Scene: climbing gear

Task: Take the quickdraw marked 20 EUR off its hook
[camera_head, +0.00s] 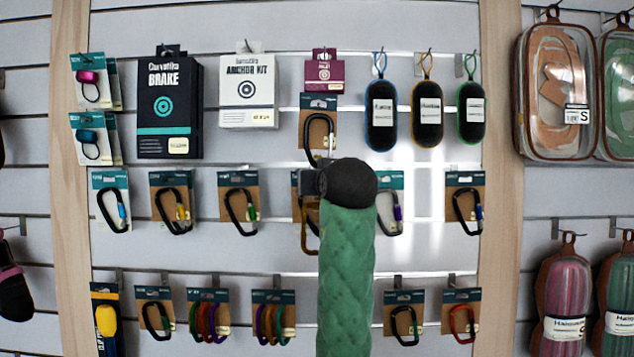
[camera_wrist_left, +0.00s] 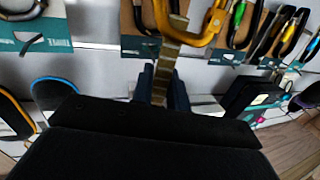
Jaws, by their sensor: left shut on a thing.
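A quickdraw (camera_head: 309,240) hangs in the middle of the slatwall, with an orange-gold lower carabiner partly hidden behind my green-sleeved left arm. A black carabiner (camera_head: 308,133) shows above it, against a brown and teal card; I cannot tell how it sits on its hook. In the left wrist view, where the labels appear upside down, the gold carabiner (camera_wrist_left: 214,22) and its tan sling (camera_wrist_left: 163,62) show. My left gripper (camera_wrist_left: 163,87) is shut on the sling. My arm mostly hides the gripper in the head view. No 20 EUR mark is legible. My right gripper is not in view.
Carded carabiners (camera_head: 240,205) hang left of the quickdraw and others (camera_head: 465,205) to the right. Black pouches (camera_head: 427,120) hang at upper right. A black brake box (camera_head: 168,105) and a white anchor kit box (camera_head: 247,90) are at upper left.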

